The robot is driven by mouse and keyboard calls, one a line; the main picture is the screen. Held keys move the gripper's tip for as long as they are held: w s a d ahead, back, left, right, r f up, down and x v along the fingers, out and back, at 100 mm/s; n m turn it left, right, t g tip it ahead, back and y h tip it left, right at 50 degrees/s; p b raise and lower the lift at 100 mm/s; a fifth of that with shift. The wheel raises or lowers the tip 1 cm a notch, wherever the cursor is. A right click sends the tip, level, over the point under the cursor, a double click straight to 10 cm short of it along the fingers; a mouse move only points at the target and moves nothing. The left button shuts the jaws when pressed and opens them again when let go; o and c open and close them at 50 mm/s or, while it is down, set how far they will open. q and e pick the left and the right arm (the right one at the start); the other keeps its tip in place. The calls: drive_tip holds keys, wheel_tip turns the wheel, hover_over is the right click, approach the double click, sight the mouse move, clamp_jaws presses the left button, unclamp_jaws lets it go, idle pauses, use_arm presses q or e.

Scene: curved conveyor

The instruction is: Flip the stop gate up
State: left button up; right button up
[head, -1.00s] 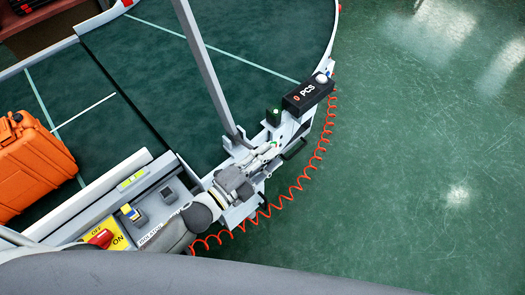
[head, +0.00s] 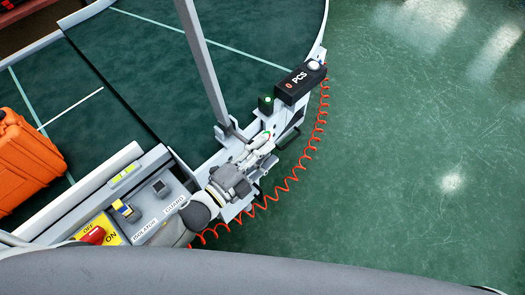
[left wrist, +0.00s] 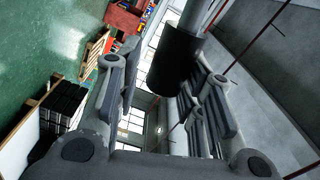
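A long grey bar (head: 203,60), which looks like the stop gate, rises from a bracket at the conveyor's outer edge and runs out of the top of the head view. I cannot tell its exact angle. My left gripper (head: 262,146) is at the edge hardware, just right of the bar's foot. In the left wrist view, its fingers (left wrist: 165,100) stand apart, with a dark cylinder (left wrist: 175,60) on a pale rod between or just beyond them. A gap shows beside the cylinder, and contact is not clear. My right gripper is not in view.
A black PCS counter box (head: 300,82) and a coiled orange cable (head: 318,130) are at the conveyor's outer edge. A control panel (head: 140,205) lies left of my gripper. An orange case (head: 25,160) sits on the green belt (head: 140,65). The floor at right is clear.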

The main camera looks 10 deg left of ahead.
use_arm(q)
drive_tip(key=shift+o, duration=1.2)
drive_tip(key=shift+f, duration=0.25)
drive_tip(key=shift+a+r, duration=0.1)
drive_tip(key=shift+r, duration=0.1)
drive_tip(key=v, duration=1.2)
drive_tip(key=shift+a, duration=0.1)
